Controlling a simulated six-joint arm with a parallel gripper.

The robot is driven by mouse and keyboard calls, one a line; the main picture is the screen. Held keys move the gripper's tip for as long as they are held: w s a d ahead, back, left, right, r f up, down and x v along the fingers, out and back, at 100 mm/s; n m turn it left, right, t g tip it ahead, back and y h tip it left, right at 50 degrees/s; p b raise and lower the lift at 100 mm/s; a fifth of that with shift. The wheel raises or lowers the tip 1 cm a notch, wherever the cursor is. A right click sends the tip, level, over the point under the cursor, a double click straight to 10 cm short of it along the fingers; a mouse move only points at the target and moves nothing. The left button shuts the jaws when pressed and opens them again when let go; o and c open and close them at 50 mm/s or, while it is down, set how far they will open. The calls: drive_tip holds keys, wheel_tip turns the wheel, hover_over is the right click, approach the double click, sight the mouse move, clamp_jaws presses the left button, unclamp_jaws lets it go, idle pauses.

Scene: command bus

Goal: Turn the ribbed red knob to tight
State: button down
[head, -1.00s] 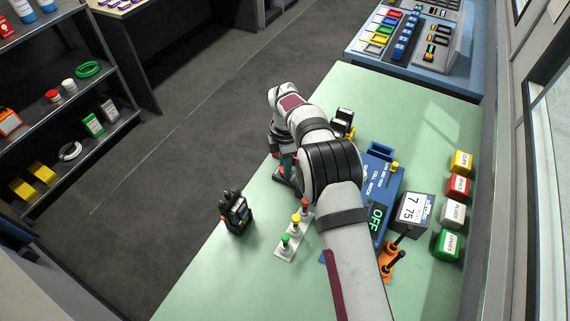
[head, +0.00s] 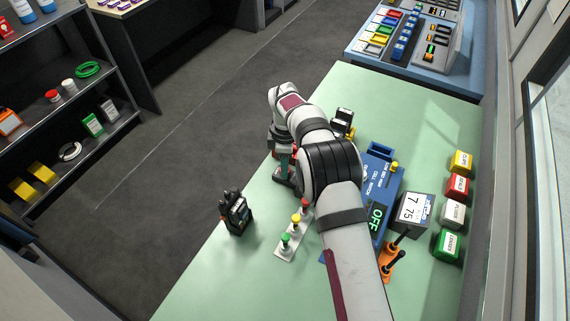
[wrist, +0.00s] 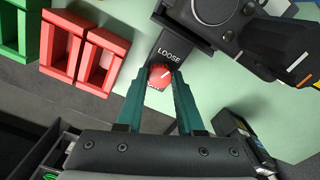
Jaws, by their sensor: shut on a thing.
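The ribbed red knob (wrist: 160,76) shows in the wrist view, with a white pointer line on its top aimed up and to the right. Its dark mount (wrist: 170,55) carries the word LOOSE above the knob. A second label below the knob is mostly hidden. My gripper (wrist: 161,80) has its two teal fingers on either side of the knob and is shut on it. In the head view my gripper (head: 284,163) is low at the left edge of the green bench, and my arm hides most of the knob's surroundings.
In the head view a black radio (head: 236,213) and a lamp strip (head: 291,239) stand nearby on the bench (head: 215,285).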

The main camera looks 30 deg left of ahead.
drive_tip(key=m, duration=0.4)
drive_tip(key=shift+m, duration=0.3)
drive_tip(key=m, duration=0.3)
drive_tip(key=shift+m, duration=0.4)
drive_tip(key=m, duration=1.2)
drive_tip(key=shift+m, duration=0.3)
drive_tip(key=m, duration=0.3)
drive_tip(key=shift+m, duration=0.3)
drive_tip(key=m, duration=0.3)
drive_tip(key=shift+m, duration=2)
